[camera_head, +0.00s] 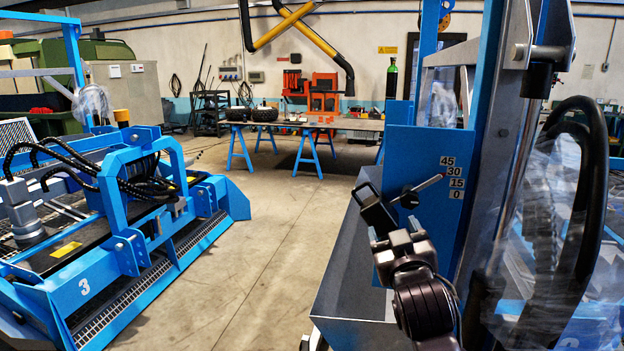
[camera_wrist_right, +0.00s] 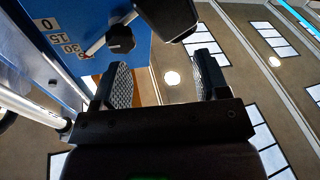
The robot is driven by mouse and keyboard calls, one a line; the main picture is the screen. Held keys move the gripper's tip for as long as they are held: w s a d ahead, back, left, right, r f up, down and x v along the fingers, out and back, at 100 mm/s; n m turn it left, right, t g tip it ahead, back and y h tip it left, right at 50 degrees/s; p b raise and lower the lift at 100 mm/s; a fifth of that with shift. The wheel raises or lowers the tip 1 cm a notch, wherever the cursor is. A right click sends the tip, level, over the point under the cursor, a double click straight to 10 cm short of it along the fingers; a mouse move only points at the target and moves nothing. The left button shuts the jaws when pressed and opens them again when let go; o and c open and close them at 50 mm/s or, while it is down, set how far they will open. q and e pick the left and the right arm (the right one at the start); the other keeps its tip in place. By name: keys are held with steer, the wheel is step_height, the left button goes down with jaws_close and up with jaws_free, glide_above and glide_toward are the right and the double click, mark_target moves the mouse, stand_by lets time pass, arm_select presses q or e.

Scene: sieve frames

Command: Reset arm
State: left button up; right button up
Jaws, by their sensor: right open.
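A blue panel (camera_head: 425,150) on the machine at right carries a scale (camera_head: 454,178) marked 45, 30, 15 and 0. A lever turns on a black round hub (camera_head: 409,200). Its thin pointer tip lies near the 30 mark. Its black handle (camera_head: 376,211) sticks out to the lower left. My right gripper (camera_head: 398,238) is open, just below the handle, and looks empty. In the right wrist view, its two ridged fingers (camera_wrist_right: 165,80) stand apart, with the handle (camera_wrist_right: 168,14) and hub (camera_wrist_right: 121,40) beyond them. I cannot tell any contact. My left gripper is not in view.
A blue machine numbered 3 (camera_head: 84,287) stands at left. Clear plastic wrap and black hoses (camera_head: 565,200) are close at right of my arm. A workbench (camera_head: 350,124) stands at the back. The concrete floor (camera_head: 270,230) between the machines is clear.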

steer(key=s+d+f+g+y, duration=0.1)
steer(key=s+d+f, duration=0.1)
steer(key=f, duration=0.5)
steer(key=s+d+f+g, duration=0.1)
steer(key=s+d+f, duration=0.1)
steer(key=f, duration=0.5)
steer(key=s+d+f+m+g, duration=0.1)
steer(key=s+d+f+g, duration=0.2)
steer(key=s+f, duration=0.9)
steer(key=s+d+f+m+g+h+b, duration=0.1)
steer(key=s+d+f+g, duration=0.2)
steer(key=s+f, duration=0.9)
step_height(320, 180, down, 2)
steer(key=d, duration=0.2)
steer(key=shift+s+d+f+m+h, duration=0.2)
steer(key=shift+s+d+m+h, duration=0.1)
steer(key=shift+s, duration=0.05)
